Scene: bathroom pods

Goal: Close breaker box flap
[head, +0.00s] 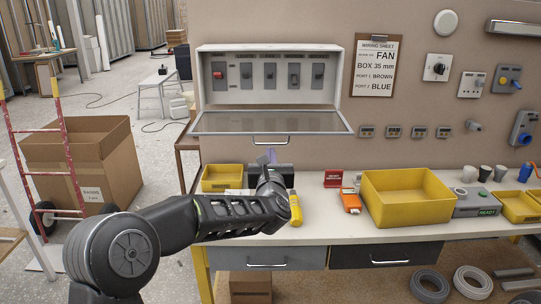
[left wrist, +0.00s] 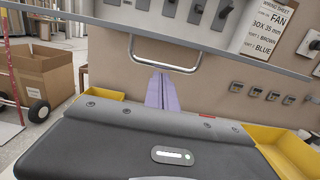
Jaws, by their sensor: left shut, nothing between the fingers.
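The breaker box (head: 270,75) hangs on the wall with a row of switches inside, one of them red. Its clear flap (head: 270,122) is open, hinged along the bottom and sticking out toward me. The flap's metal handle (head: 270,141) hangs at its front edge; it also shows in the left wrist view (left wrist: 165,68). My left gripper (head: 268,157) is shut and empty, just below the handle. In the left wrist view its lavender fingers (left wrist: 166,90) point up toward the handle's bar; I cannot tell whether they touch it. My right gripper is out of view.
The workbench (head: 330,225) below holds a large yellow bin (head: 408,198), a smaller yellow bin (head: 221,178), an orange tool (head: 349,201) and cups. A clipboard (head: 375,65) and sockets are on the wall right of the box. A cardboard box (head: 80,160) stands left.

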